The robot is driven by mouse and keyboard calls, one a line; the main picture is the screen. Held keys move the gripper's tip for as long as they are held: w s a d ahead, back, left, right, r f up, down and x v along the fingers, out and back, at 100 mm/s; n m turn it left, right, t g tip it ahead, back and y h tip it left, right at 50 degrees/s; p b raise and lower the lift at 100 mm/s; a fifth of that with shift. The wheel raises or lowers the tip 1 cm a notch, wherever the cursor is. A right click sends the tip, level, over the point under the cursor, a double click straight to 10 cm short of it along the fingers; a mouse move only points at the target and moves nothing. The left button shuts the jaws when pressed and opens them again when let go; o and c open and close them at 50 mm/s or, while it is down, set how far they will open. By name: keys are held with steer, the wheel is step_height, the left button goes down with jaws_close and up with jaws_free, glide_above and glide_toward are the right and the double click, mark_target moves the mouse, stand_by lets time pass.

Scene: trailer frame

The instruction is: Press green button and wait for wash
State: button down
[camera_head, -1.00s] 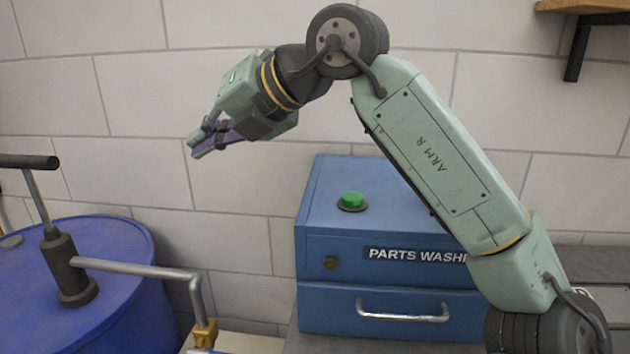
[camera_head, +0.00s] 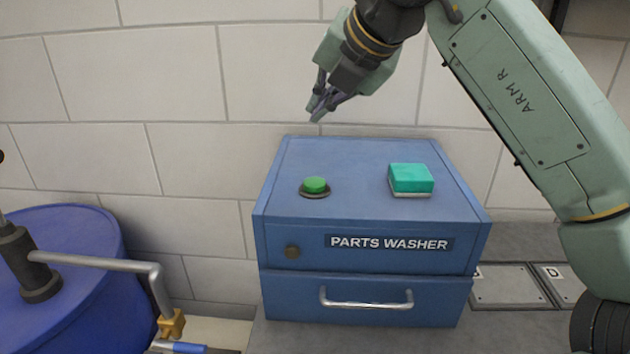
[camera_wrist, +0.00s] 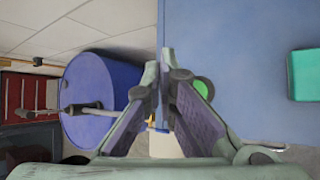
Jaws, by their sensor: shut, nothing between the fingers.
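The blue parts washer (camera_head: 360,165) stands against the wall, with a drawer and handle at its front. The green button (camera_head: 315,185) sits in a dark ring on the left of its top. My gripper (camera_head: 317,112) is shut and empty, held in the air above and behind the button, with its fingers pointing down and to the left. In the wrist view the button (camera_wrist: 204,88) shows just right of my fingertips (camera_wrist: 166,66), partly hidden by the right finger.
A teal sponge-like block (camera_head: 411,179) lies on the washer top, right of the button. A blue drum (camera_head: 75,240) with a pump and pipe (camera_head: 100,261) stands at the left.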

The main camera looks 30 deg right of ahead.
mark_target(319, 181)
steer(key=shift+f+b, duration=3.3)
steer(key=shift+f, duration=1.1)
steer(key=shift+f+b, duration=0.4)
steer(key=shift+b, duration=0.05)
steer(key=shift+f+b, duration=0.55)
steer(key=shift+f, duration=0.05)
steer(key=shift+r, duration=0.1)
steer(key=shift+r+p, duration=0.7)
steer(key=shift+r, duration=0.2)
steer(key=shift+r, duration=0.1)
step_height(319, 181, up, 5)
steer(key=p, duration=0.3)
steer(key=shift+p, duration=0.35)
